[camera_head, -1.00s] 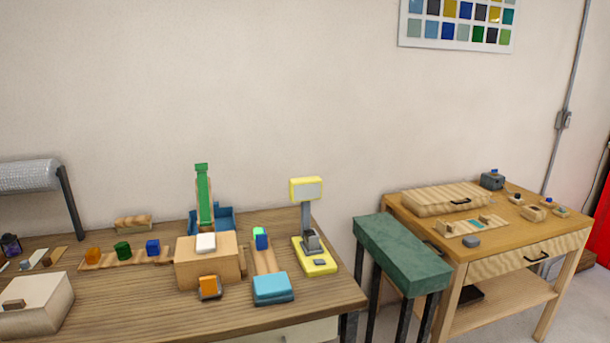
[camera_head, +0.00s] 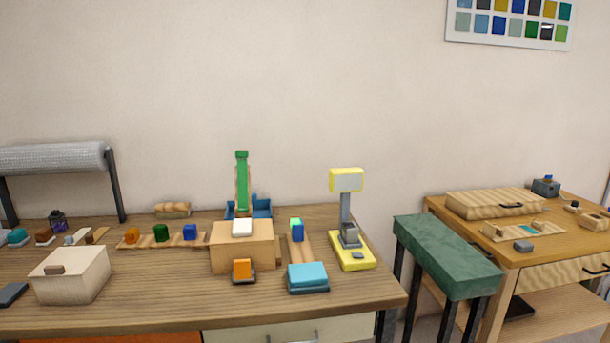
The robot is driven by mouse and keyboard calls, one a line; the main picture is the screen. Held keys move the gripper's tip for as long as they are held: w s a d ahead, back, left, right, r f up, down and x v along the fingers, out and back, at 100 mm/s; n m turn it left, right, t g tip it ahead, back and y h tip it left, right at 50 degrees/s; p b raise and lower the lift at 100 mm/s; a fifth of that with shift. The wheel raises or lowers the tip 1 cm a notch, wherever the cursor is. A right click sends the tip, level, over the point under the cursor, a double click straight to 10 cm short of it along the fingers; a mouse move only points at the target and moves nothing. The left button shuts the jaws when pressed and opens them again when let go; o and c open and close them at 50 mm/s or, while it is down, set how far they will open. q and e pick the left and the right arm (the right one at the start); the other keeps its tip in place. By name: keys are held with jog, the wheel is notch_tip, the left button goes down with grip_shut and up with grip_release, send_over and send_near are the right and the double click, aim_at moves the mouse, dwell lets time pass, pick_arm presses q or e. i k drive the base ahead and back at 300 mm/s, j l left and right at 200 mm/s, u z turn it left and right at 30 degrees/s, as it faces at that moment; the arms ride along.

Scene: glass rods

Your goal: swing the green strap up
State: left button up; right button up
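The green strap (camera_head: 242,182) stands upright at the back of the wooden table, above a blue tray (camera_head: 262,207). Its lower end is hidden behind a light wooden box (camera_head: 229,256) with a white block (camera_head: 242,228) on top. A wooden strip shows along the strap's side. Neither of my grippers is in view.
A yellow scale-like stand (camera_head: 353,252) and a light blue block (camera_head: 307,273) are right of the wooden box. A cream box (camera_head: 70,275) is at the left. A green-topped bench (camera_head: 447,256) stands between the table and another wooden table (camera_head: 560,243).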

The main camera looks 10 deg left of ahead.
aim_at(241, 156)
jog(key=i+j, duration=0.2)
jog(key=i, duration=0.2)
jog(key=i+j, duration=0.2)
jog(key=i, duration=0.2)
jog(key=i+j+u, duration=0.1)
jog(key=i+j, duration=0.15)
jog(key=i, duration=0.2)
